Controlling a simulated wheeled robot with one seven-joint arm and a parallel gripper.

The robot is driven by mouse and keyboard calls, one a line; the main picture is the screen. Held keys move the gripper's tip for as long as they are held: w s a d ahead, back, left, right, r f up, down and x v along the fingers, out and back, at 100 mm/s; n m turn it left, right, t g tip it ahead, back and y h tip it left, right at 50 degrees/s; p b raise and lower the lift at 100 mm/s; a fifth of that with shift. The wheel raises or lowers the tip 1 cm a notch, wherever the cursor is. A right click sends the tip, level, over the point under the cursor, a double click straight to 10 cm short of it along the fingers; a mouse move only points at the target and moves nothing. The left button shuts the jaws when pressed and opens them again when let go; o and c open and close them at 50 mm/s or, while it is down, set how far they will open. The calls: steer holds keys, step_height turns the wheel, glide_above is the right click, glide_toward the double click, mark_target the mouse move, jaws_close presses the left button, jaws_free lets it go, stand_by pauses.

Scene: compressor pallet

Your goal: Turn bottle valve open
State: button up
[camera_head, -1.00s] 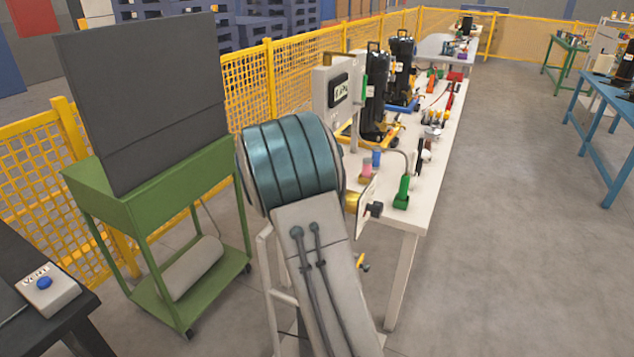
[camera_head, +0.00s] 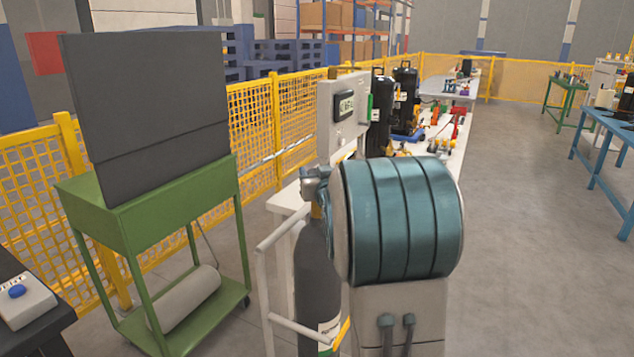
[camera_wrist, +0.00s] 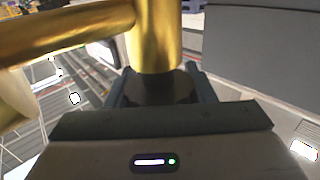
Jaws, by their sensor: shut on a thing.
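The gas bottle (camera_head: 316,280) is a dark grey upright cylinder beside a white rail frame in the head view, partly behind my arm. Its brass valve body (camera_wrist: 157,35) fills the top of the wrist view, with a thick gold pipe running off to the left. A dark round valve knob (camera_wrist: 165,86) sits at the near end of the brass. My gripper (camera_wrist: 157,82) is shut on this knob, one blue-grey finger on each side. The knob's far side is hidden. In the head view, my arm hides most of the valve area.
A green cart (camera_head: 150,215) with a dark panel stands at left. The white workbench (camera_head: 290,200) with equipment is behind the bottle. A grey box with a display (camera_head: 343,108) stands over it. Yellow mesh fencing (camera_head: 255,115) runs behind; open floor lies at right.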

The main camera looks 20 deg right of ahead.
steer(key=shift+r+n+y+b, duration=0.1)
steer(key=shift+n+y+b, duration=0.25)
steer(key=shift+y, duration=0.35)
steer(key=o, duration=1)
steer(key=shift+r+m+h+p, duration=0.1)
steer(key=shift+m+h+p, duration=0.65)
steer(key=shift+h+p, duration=0.65)
